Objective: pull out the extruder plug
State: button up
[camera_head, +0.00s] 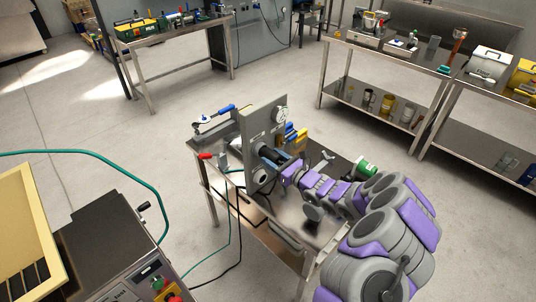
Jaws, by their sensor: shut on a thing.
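The extruder (264,125) is a grey upright plate with a round gauge (281,114), standing on a small metal table in the middle of the view. My gripper (268,156) is at the front face of the plate, at the end of my purple and grey arm. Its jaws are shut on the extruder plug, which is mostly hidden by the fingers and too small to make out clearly. I cannot tell how far the plug sits in the plate.
The small table (208,153) also bears blue- and yellow-handled tools, a red-handled clamp (206,156) and a green can (367,168). A machine with a green hose (130,176) stands at the lower left. Workbenches line the back. Open floor lies between.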

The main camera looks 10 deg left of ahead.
jog(key=shift+p+v, duration=0.4)
jog(key=shift+v, duration=0.85)
jog(key=p+v, duration=0.2)
jog(key=v, duration=0.4)
jog(key=shift+p, duration=0.3)
